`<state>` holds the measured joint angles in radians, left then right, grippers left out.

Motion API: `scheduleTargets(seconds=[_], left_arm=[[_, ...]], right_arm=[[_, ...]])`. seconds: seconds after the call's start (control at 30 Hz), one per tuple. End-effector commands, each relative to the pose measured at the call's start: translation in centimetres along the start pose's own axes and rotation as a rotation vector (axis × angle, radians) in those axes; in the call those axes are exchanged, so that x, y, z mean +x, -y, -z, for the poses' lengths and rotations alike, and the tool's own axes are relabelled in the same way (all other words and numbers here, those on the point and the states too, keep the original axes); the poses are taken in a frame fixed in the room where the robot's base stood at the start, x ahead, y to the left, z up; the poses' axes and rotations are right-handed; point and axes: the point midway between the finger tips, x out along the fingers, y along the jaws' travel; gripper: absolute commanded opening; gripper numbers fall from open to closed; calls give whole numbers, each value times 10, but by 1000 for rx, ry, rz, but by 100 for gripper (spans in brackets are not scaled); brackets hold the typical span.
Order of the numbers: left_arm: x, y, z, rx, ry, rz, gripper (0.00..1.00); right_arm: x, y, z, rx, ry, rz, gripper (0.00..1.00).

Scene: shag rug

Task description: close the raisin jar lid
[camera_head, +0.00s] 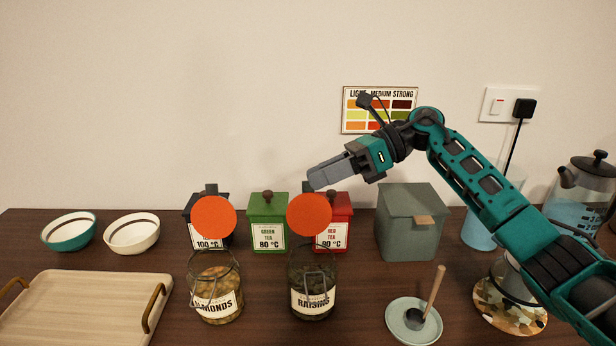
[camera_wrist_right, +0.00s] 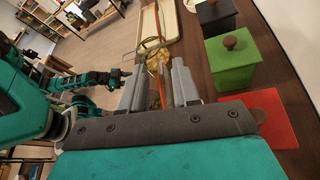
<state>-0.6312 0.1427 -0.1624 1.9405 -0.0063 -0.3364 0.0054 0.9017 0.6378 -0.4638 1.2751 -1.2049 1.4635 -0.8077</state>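The raisin jar (camera_head: 314,292) is a glass jar with a clasp and a RAISINS label, standing on the dark counter. Its round orange lid (camera_head: 309,214) is open, standing upright above the jar mouth. My right gripper (camera_head: 318,180) is just above the lid's top edge in the head view. In the right wrist view its fingers (camera_wrist_right: 158,85) are apart, with a thin orange-red lid edge (camera_wrist_right: 162,92) showing between them; contact cannot be told. My left gripper is outside the head view; a teal arm at the left of the wrist view (camera_wrist_right: 92,80) appears to be mine, its fingers too small to judge.
The almond jar (camera_head: 215,292), also with its lid up, stands left of the raisin jar. Black, green (camera_head: 268,220) and red (camera_head: 342,222) tea boxes stand behind. A grey box (camera_head: 409,225) and a saucer (camera_head: 413,332) are to the right. A wooden tray (camera_head: 85,305) lies left.

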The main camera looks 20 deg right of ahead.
Motion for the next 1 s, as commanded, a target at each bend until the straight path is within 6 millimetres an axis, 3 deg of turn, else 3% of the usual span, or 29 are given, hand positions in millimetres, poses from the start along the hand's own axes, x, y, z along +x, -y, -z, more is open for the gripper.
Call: scheduleTargets(seconds=[0.2,0.57,0.9,1.0], left_arm=[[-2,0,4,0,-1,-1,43],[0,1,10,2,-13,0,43],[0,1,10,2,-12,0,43],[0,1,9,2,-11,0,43]], right_arm=[[25,0,-1,0,1,-1,31],[31,0,0,0,1,0,31],[30,0,0,0,1,0,0],[30,0,0,0,1,0,0]])
